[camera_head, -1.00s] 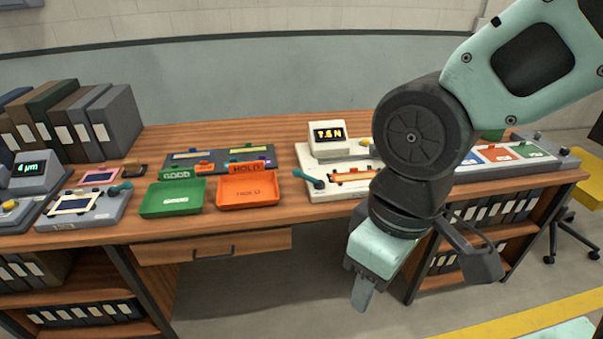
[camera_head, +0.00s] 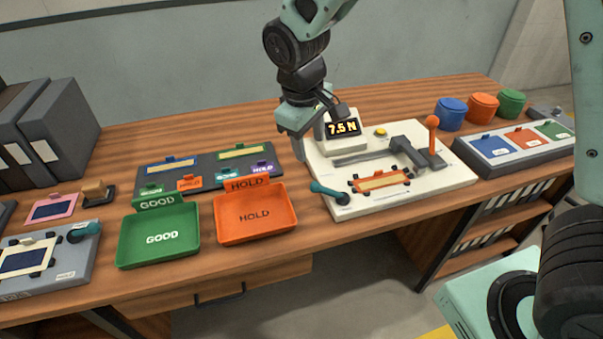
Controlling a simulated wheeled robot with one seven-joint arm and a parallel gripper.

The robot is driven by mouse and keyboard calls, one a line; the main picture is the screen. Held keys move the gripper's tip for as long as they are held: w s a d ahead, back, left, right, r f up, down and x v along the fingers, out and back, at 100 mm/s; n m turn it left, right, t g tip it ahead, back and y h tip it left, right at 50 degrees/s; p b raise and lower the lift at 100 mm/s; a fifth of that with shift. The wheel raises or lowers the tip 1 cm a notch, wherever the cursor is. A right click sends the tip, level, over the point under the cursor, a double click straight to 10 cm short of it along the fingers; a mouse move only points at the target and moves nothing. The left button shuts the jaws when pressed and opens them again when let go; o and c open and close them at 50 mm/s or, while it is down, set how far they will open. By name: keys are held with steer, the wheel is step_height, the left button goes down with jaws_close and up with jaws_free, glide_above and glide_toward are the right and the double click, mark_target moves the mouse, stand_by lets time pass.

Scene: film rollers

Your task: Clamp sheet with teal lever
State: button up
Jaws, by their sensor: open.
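The white station (camera_head: 435,180) holds a yellowish sheet (camera_head: 382,181) in an orange frame with dark corner pieces. A teal lever (camera_head: 328,192) sits at the station's front left corner, beside the frame. Its handle points up and left, and I cannot tell whether it presses on the sheet. My gripper (camera_head: 306,145) is open and empty, pointing down above the station's back left edge, behind the teal lever and apart from it. A second teal lever (camera_head: 84,231) is on the grey station (camera_head: 62,277) at far left, beside a dark blue sheet (camera_head: 22,259) in a pale frame.
A display reading 7.5 N (camera_head: 342,128) and an orange-knobbed lever (camera_head: 432,140) stand on the white station. A green GOOD tray (camera_head: 125,243) and orange HOLD tray (camera_head: 222,228) lie left. Coloured pots (camera_head: 451,113) stand right. Bare wood (camera_head: 345,230) runs along the front edge.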

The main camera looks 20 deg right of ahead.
mark_target(315, 183)
steer(key=w+d+f, duration=0.1)
steer(key=f, duration=0.4)
steer(key=d+f, duration=0.1)
steer(key=f, duration=0.5)
steer(key=w+f+p, duration=0.1)
steer(key=f, duration=0.5)
steer(key=shift+w+d, duration=0.3)
steer(key=shift+d, duration=0.1)
jaws_close()
